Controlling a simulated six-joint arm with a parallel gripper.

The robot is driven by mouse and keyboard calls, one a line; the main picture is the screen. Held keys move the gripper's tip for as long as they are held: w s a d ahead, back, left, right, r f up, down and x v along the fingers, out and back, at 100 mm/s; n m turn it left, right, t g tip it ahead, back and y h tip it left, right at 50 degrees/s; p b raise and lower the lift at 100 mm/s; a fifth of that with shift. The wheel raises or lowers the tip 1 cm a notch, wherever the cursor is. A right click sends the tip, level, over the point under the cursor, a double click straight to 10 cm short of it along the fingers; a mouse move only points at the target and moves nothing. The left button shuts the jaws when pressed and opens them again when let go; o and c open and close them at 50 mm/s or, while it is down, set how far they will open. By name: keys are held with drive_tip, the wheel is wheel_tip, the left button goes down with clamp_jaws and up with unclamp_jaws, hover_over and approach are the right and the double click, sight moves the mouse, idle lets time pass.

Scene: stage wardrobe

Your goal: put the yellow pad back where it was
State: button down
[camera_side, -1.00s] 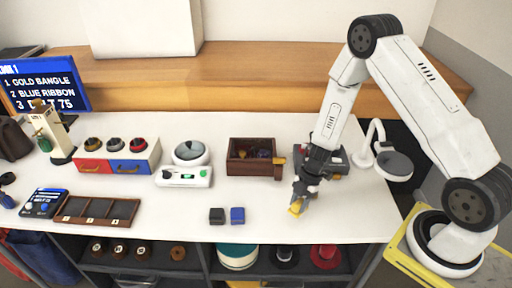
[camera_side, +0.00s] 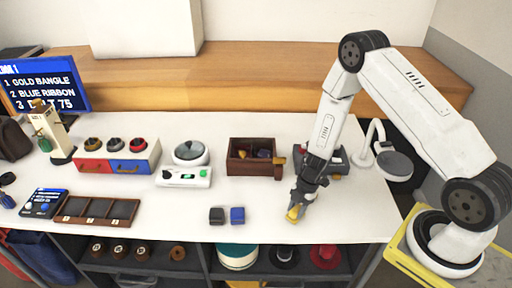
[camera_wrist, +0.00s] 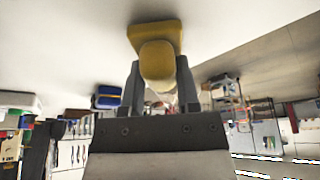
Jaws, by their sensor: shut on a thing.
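The yellow pad (camera_side: 293,214) is a square block with a rounded knob, held at the tip of my gripper (camera_side: 298,203) over the front right of the white table. In the wrist view the pad (camera_wrist: 155,36) shows its knob between the two fingers of my gripper (camera_wrist: 160,82), which are shut on it. The pad is at or just above the table top; I cannot tell if it touches. A black pad (camera_side: 216,216) and a blue pad (camera_side: 237,215) stand side by side to its left. The blue one also shows in the wrist view (camera_wrist: 108,97).
A dark wooden box (camera_side: 252,168) with small things inside stands behind and left of my gripper. A white scale (camera_side: 184,178), a tray with compartments (camera_side: 97,211) and a red and blue drawer unit (camera_side: 117,163) stand further left. The table between the blue pad and my gripper is bare.

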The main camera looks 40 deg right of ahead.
drive_tip(key=shift+f, duration=0.1)
drive_tip(key=shift+c, duration=1.6)
unclamp_jaws()
drive_tip(key=v, duration=1.2)
